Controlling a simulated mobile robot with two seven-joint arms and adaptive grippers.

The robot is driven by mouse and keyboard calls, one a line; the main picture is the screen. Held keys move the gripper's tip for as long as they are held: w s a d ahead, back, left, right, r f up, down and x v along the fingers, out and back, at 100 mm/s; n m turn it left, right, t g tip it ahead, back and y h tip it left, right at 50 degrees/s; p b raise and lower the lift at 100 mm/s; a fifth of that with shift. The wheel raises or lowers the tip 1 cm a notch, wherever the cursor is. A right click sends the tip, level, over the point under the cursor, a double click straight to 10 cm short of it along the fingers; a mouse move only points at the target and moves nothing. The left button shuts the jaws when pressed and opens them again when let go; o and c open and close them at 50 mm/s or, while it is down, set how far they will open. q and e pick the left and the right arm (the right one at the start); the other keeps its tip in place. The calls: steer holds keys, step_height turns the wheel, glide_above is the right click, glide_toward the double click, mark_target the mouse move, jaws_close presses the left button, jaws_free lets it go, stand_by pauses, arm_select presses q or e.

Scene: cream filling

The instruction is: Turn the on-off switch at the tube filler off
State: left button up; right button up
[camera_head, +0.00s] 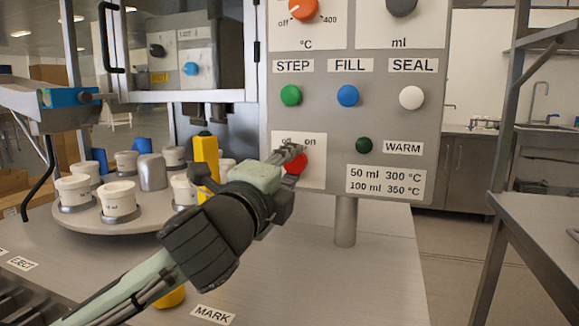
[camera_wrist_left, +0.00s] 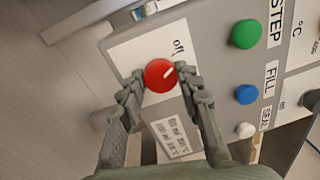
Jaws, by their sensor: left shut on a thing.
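The red on-off switch (camera_head: 296,162) is a round knob on a white plate at the lower left of the grey control panel. The labels "off" and "on" stand above it. My left gripper (camera_head: 289,158) reaches up to the knob and hides part of it. In the left wrist view, its fingers (camera_wrist_left: 160,82) lie on either side of the red knob (camera_wrist_left: 158,77) and are shut on it. The knob's white mark points towards the side of the "off" label. The "on" label is hidden by a finger there. My right gripper is not in view.
Green (camera_head: 291,95), blue (camera_head: 347,96) and white (camera_head: 411,97) buttons sit above the switch. A dark green light (camera_head: 364,145) is beside "WARM". A yellow post (camera_head: 206,160) and a turntable (camera_head: 100,228) with several cups stand left of my gripper.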

arm_select(q)
steer(key=o, duration=1.2)
steer(key=v, duration=0.7)
steer(key=shift+s+a, duration=0.1)
steer(key=shift+s, duration=0.15)
steer(key=shift+f, duration=0.1)
